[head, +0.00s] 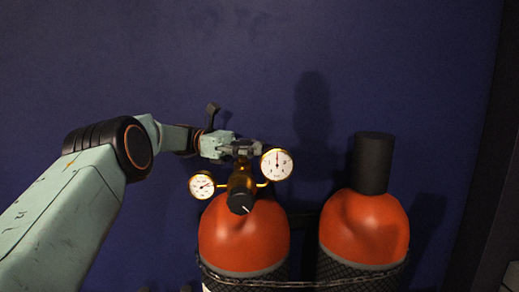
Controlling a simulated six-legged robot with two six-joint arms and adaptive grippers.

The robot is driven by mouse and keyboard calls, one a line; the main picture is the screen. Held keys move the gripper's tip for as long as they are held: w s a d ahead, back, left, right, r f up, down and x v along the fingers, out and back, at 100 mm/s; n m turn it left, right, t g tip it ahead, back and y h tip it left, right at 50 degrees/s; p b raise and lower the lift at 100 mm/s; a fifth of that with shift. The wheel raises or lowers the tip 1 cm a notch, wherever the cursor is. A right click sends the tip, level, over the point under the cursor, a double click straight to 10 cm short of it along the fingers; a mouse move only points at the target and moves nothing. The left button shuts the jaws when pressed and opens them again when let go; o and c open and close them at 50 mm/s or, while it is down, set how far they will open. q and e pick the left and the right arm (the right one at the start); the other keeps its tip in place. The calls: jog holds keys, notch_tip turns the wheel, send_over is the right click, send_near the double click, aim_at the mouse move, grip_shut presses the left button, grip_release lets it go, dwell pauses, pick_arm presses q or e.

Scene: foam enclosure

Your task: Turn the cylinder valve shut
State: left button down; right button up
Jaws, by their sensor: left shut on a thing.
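A red gas cylinder (243,235) stands at the lower middle of the head view. A brass regulator (241,180) on its top carries a small gauge (203,185) on the left, a larger gauge (277,164) on the right and a black knob (240,203) in front. My left gripper (246,148) reaches in from the left and is shut at the top of the brass fitting, where the cylinder valve is. The fingers hide most of the valve, so its turn position cannot be seen. My right gripper is not in view.
A second red cylinder (363,230) with a black cap (373,163) stands to the right. A chain (300,283) runs across the front of both cylinders. A dark blue wall (400,60) is behind. The space above the cylinders is clear.

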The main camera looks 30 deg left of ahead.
pick_arm(q)
jog(key=shift+a+r, duration=0.1)
dwell(0.3)
jog(key=c, duration=1.3)
grip_release()
jog(key=o, duration=0.4)
jog(key=shift+a, duration=0.3)
jog(key=shift+o, duration=0.2)
jog(key=shift+d, duration=0.15)
jog(key=shift+d, duration=0.15)
notch_tip(320, 180, up, 10)
jog(key=shift+c, duration=0.4)
